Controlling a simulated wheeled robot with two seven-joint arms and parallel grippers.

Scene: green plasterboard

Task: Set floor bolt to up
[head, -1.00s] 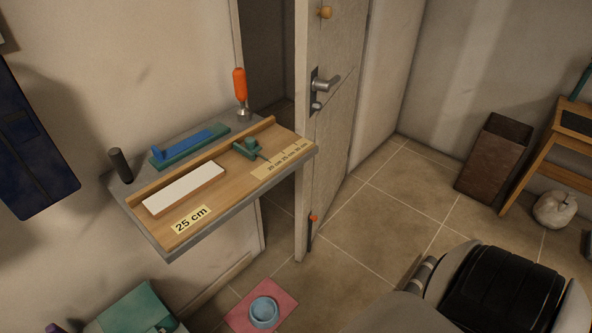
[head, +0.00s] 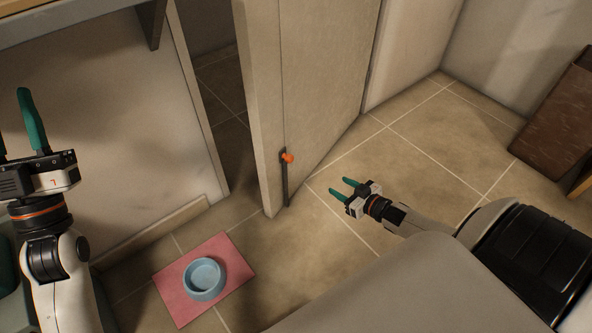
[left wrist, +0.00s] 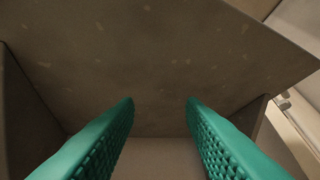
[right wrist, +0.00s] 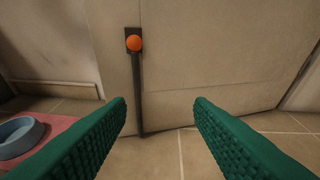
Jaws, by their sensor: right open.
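The floor bolt has an orange knob (head: 287,158) on a dark vertical strip (head: 285,185) low on the edge of the door (head: 325,80). In the right wrist view the orange knob (right wrist: 134,43) shows at the top of the strip, left of centre, beyond the fingers. My right gripper (head: 340,188) is open and empty, low and to the right of the bolt, apart from it. My left gripper (head: 12,125) is at the far left, upright, fingers apart and empty; its wrist view shows the fingers (left wrist: 160,105) under the shelf.
A pink mat (head: 236,262) with a blue bowl (head: 204,278) lies on the floor left of the door. The shelf (head: 50,18) overhangs at top left. The door stands ajar. A brown box (head: 560,125) stands at right.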

